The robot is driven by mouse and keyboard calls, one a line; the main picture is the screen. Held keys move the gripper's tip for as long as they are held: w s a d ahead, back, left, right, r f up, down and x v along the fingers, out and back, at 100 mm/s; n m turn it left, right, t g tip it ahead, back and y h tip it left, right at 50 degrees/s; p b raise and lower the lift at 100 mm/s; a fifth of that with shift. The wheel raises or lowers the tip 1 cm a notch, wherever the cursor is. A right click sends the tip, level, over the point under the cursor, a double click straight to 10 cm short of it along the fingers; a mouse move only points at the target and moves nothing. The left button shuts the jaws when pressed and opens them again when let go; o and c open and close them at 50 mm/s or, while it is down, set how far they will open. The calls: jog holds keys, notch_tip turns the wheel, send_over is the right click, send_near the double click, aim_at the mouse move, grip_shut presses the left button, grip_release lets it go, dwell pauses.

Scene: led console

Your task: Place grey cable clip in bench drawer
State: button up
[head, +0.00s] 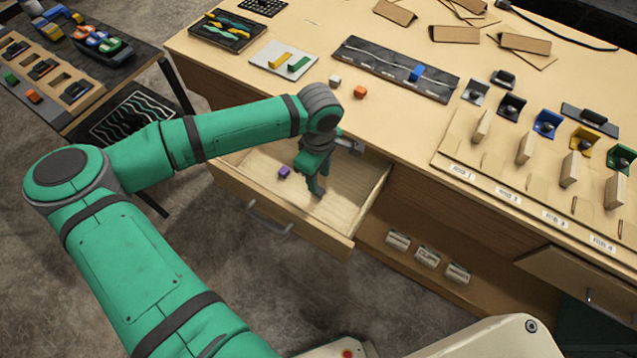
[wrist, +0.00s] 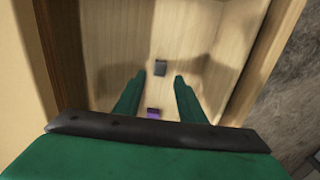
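The bench drawer (head: 338,222) is pulled open at the bench front. My gripper (head: 309,181) reaches down into it. In the wrist view the two green fingers (wrist: 160,80) are apart with nothing between their pads. A small grey cable clip (wrist: 160,68) lies on the drawer's wooden floor, just beyond the fingertips and in line with the gap between them. I cannot make it out surely in the head view, where the gripper covers that area. A purple clip (head: 284,172) also lies in the drawer, left of the gripper; it shows in the wrist view (wrist: 153,113).
On the bench top (head: 395,130) are a white block (head: 335,80), an orange block (head: 360,92) and a dark strip with a blue clip (head: 416,73). Coloured brackets stand at the right. A side table (head: 60,115) with trays is at the left.

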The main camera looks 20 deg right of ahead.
aim_at(320, 190)
notch_tip(320, 190, up, 7)
jog(key=shift+f, duration=0.2)
jog(key=shift+s+d, duration=0.1)
dwell(0.5)
